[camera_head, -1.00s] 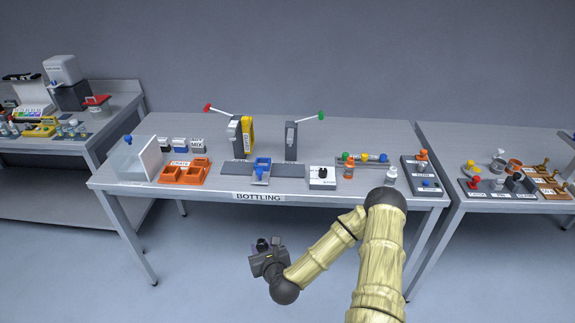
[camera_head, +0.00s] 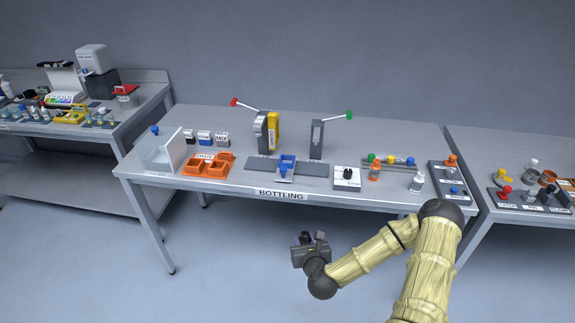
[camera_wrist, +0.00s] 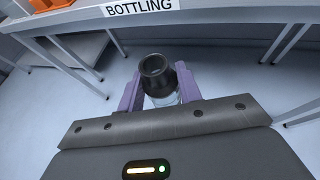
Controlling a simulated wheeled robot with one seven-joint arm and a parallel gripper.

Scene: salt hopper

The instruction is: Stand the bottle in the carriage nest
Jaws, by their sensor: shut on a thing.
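My gripper (camera_wrist: 160,92) is shut on a bottle (camera_wrist: 156,68) with a dark, open neck and a pale, clear body. In the wrist view the purple fingers stand on both sides of it and the neck points up toward the camera. In the head view my gripper (camera_head: 312,240) hangs in front of the bottling table, below its top, over the floor. The carriage is a blue nest (camera_head: 287,171) on a grey rail (camera_head: 317,170) near the middle of the table. Its inside is too small to tell.
The table front edge (camera_head: 230,187) lies between my gripper and the nest. A yellow-and-grey unit (camera_head: 268,132) and a grey post (camera_head: 316,139) stand behind the rail. An orange tray (camera_head: 207,166) is left; a white knob box (camera_head: 347,180) and a small bottle (camera_head: 417,182) are right.

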